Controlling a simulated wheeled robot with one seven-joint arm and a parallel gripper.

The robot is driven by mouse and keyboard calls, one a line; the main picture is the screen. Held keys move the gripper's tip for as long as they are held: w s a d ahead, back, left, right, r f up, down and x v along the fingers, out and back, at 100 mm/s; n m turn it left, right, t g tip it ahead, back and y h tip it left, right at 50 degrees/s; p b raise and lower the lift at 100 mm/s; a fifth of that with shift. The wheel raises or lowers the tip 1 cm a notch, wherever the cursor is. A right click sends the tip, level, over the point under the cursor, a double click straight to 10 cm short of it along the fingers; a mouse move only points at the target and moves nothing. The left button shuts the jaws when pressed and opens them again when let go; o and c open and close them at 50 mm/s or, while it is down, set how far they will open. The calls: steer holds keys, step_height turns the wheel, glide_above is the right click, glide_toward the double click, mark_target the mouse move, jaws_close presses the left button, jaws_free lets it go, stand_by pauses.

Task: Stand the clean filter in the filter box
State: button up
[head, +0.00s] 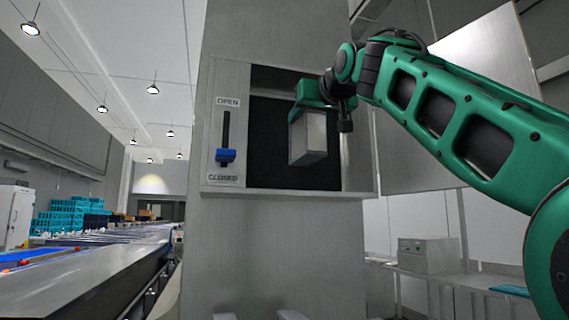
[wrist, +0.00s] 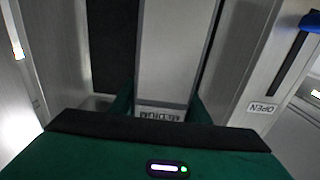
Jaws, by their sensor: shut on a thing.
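The filter (head: 309,140) is a pale grey rectangular block with a lighter front face. It hangs upright from my gripper (head: 312,106), which is shut on its upper end. The filter box (head: 268,125) is a dark recess in a grey column. In the head view the filter is in front of the recess; I cannot tell how far inside it is. In the wrist view the filter (wrist: 176,50) runs away from between my green fingers (wrist: 163,108), with dark lining on its left. Lettering on its near end is upside down and hard to read. The filter's bottom contact is unclear.
Left of the recess is a slot with a blue handle (head: 226,156) at the CLOSED end. A pale panel (head: 475,65) stands out at the right, behind my arm. A conveyor (head: 90,285) runs along the left. A grey box (head: 428,255) is at lower right.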

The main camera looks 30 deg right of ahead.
mark_target(309, 160)
steer(key=x, duration=1.1)
step_height(309, 160, down, 7)
stand_by(0.3)
steer(key=o, duration=1.2)
steer(key=shift+f, duration=0.1)
steer(key=shift+s, duration=0.1)
steer(key=v, duration=1.2)
